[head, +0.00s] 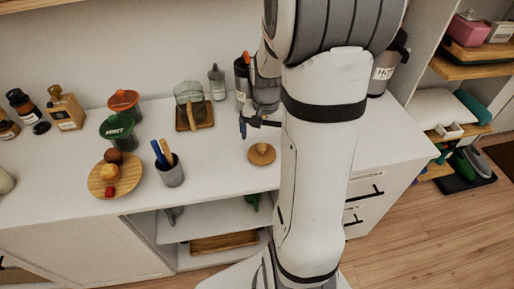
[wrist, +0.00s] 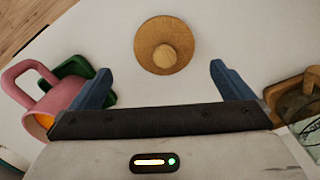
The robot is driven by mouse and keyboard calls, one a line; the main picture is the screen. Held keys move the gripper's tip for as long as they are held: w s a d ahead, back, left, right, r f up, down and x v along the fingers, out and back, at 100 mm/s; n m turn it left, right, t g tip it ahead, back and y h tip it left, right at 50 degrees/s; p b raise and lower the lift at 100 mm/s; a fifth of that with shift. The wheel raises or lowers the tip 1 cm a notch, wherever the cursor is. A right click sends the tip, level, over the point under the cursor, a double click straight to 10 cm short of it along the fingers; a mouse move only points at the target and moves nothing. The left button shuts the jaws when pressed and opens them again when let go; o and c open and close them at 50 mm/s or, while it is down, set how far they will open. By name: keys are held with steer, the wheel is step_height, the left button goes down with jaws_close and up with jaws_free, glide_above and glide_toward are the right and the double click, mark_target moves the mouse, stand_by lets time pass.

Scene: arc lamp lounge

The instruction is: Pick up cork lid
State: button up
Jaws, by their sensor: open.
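The cork lid (head: 262,154) is a round tan disc with a small knob on top. It lies flat on the white cabinet top in the head view. In the wrist view the cork lid (wrist: 165,46) sits beyond the fingertips, roughly centred between them. My gripper (wrist: 160,82) is open with two blue fingers apart and nothing between them. In the head view my gripper (head: 250,125) is just behind and above the lid, apart from it, and partly hidden by my arm.
A grey cup with pens (head: 170,172) and a round wooden plate with food (head: 101,183) stand left of the lid. A glass jar on a wooden board (head: 206,120) stands behind. In the wrist view a pink mug (wrist: 62,92) is near the left finger.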

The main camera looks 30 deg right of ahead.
mark_target(262, 145)
steer(key=f, duration=0.6)
steer(key=shift+w+a+f, duration=0.15)
steer(key=shift+a+f, duration=0.1)
steer(key=shift+a, duration=0.1)
steer(key=c, duration=1)
steer(key=shift+o, duration=0.2)
